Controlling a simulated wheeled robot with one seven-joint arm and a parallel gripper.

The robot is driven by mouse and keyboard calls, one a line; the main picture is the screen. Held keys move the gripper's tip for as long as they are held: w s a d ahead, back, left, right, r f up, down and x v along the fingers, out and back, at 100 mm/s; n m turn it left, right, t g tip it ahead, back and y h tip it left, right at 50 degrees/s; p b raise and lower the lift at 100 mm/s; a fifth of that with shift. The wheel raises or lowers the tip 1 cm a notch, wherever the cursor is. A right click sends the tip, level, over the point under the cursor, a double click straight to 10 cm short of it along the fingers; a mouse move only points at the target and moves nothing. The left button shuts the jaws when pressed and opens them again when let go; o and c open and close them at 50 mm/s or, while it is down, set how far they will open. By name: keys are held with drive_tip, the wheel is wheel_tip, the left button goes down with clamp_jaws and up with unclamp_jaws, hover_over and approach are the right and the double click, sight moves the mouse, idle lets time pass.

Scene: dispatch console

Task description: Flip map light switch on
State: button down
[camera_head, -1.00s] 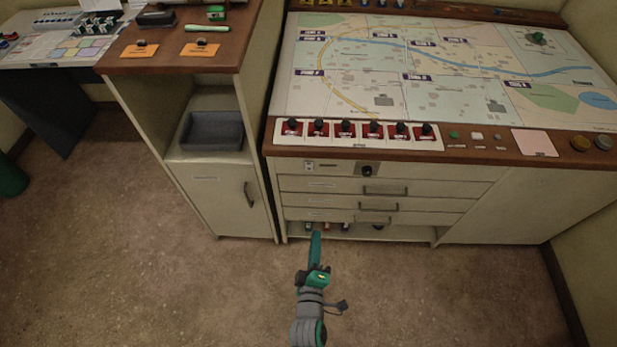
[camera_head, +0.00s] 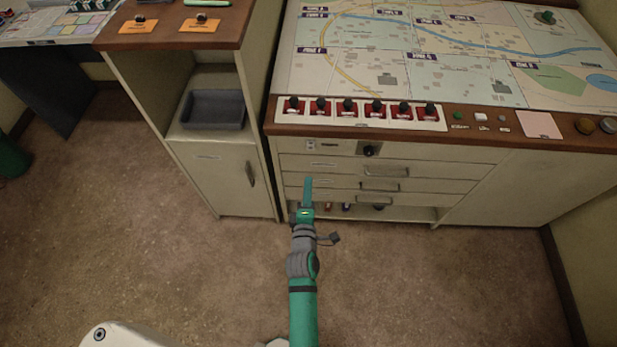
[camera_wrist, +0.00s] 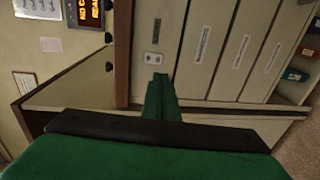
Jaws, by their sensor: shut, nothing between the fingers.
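A small pale switch plate (camera_head: 311,145) is on the front of the map console, at the left end of the strip under the wooden edge. A narrow label (camera_head: 329,146) is beside it. In the wrist view the plate (camera_wrist: 153,58) shows just beyond my fingertips; its switch position is too small to tell. My gripper (camera_head: 308,182) is shut and empty. In the head view its green fingers point up toward the console front, below the plate. In the wrist view the shut fingers (camera_wrist: 159,80) appear close to the plate; I cannot tell whether they touch.
A black knob (camera_head: 370,150) is right of the plate. Drawers with handles (camera_head: 380,186) and an open low shelf are below. Red switches (camera_head: 348,108) line the wooden edge above. A cabinet (camera_head: 213,180) stands left. The floor around is clear.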

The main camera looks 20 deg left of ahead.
sight(312, 150)
drive_tip(key=x, duration=1.2)
drive_tip(key=shift+w+a, duration=0.1)
drive_tip(key=shift+w, duration=0.1)
drive_tip(key=shift+w+f, duration=0.1)
drive_tip(key=shift+w, duration=0.05)
drive_tip(key=shift+s+f, duration=0.15)
drive_tip(key=shift+s, duration=0.1)
drive_tip(key=f+v, duration=0.3)
drive_tip(key=v, duration=1)
drive_tip(key=shift+s, duration=0.15)
drive_tip(key=shift+s, duration=0.1)
